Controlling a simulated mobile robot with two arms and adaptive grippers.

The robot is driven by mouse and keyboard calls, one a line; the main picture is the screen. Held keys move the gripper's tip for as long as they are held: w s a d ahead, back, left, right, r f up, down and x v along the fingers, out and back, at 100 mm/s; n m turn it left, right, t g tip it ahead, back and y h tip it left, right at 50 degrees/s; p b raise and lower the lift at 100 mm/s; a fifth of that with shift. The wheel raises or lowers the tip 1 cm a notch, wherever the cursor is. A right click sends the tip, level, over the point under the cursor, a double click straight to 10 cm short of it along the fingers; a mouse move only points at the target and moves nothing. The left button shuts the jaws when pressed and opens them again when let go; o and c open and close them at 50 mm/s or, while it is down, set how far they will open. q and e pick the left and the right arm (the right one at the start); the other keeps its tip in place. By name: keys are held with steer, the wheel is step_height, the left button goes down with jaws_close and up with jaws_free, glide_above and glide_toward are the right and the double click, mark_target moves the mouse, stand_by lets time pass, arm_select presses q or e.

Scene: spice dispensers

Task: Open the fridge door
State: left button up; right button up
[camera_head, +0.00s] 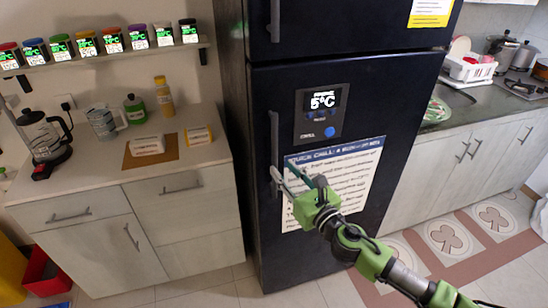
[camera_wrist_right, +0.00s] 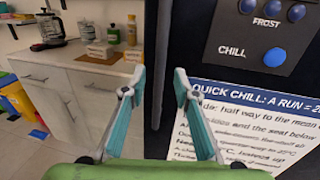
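The dark fridge (camera_head: 400,95) stands in the middle of the head view, and its doors look shut. The lower door has a vertical handle (camera_head: 274,140) near its left edge and a panel reading 5°C (camera_head: 322,112). My green right gripper (camera_head: 281,178) is in front of this door, with its fingertips close to the handle's lower end. In the right wrist view its two teal fingers (camera_wrist_right: 158,80) are spread apart with nothing held between them. My left gripper is not in view.
A cabinet (camera_head: 100,187) with a kettle (camera_head: 45,140) and bottles stands left of the fridge, under a shelf of spice jars (camera_head: 100,45). A counter (camera_head: 470,118) with a dish rack (camera_head: 468,68) stands right. A red bin (camera_head: 45,272) is at lower left.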

mark_target(276, 161)
steer(key=x, duration=0.6)
jaws_close()
